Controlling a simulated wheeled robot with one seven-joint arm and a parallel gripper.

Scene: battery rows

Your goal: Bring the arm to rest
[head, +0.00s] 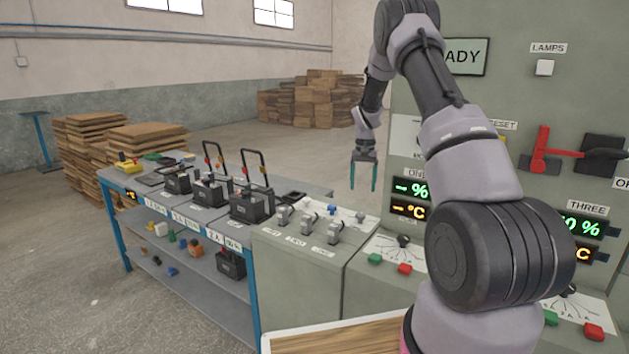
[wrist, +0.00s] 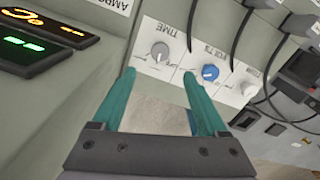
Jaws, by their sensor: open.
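My gripper (head: 364,172) hangs at the end of my raised arm in the head view, fingers pointing down, in front of the grey control cabinet. Its two teal fingers are apart with nothing between them. In the wrist view my gripper (wrist: 160,98) is open, and a panel with a grey TIME knob (wrist: 160,52) and a blue VOLTS knob (wrist: 210,73) shows beyond the fingertips. The gripper appears clear of the panel, with no contact visible.
A blue-legged bench (head: 190,272) holds several black batteries (head: 250,204) with upright handles. Grey connectors (head: 308,222) stand on the lower cabinet. A red lever switch (head: 541,152) is on the right. Pallet stacks (head: 310,98) stand behind; open floor lies at left.

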